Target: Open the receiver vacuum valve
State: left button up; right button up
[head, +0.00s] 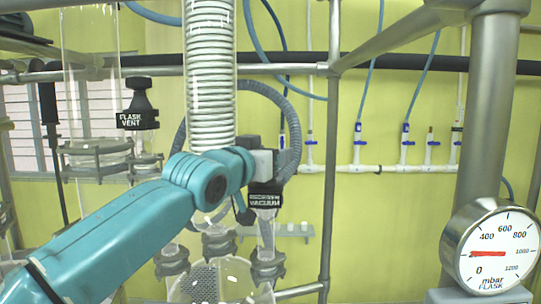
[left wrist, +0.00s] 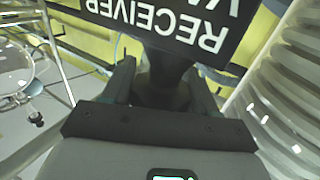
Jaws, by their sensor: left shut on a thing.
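The receiver vacuum valve shows in the head view by its black label (head: 265,201) reading VACUUM, below and beside the end of my left arm. In the left wrist view the label (left wrist: 170,22) is upside down and large, reading RECEIVER. The valve's dark handle (left wrist: 165,72) stands between the two fingers. My left gripper (left wrist: 163,88) is shut on this handle. In the head view my left gripper (head: 268,164) is at the valve, and its fingers and the handle are mostly hidden by the wrist. My right gripper is not in view.
A coiled glass condenser (head: 210,75) rises right behind my left wrist. A black flask vent valve (head: 138,105) is to the left. A metal frame post (head: 331,150) stands to the right. A flask pressure gauge (head: 492,246) is at lower right. Glassware and clamps (head: 219,243) sit below.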

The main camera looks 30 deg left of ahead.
pick_arm(q)
jog(key=o, duration=0.6)
jog(key=shift+o, duration=0.4)
jog(key=shift+s+r, duration=0.1)
jog(key=shift+s, duration=0.15)
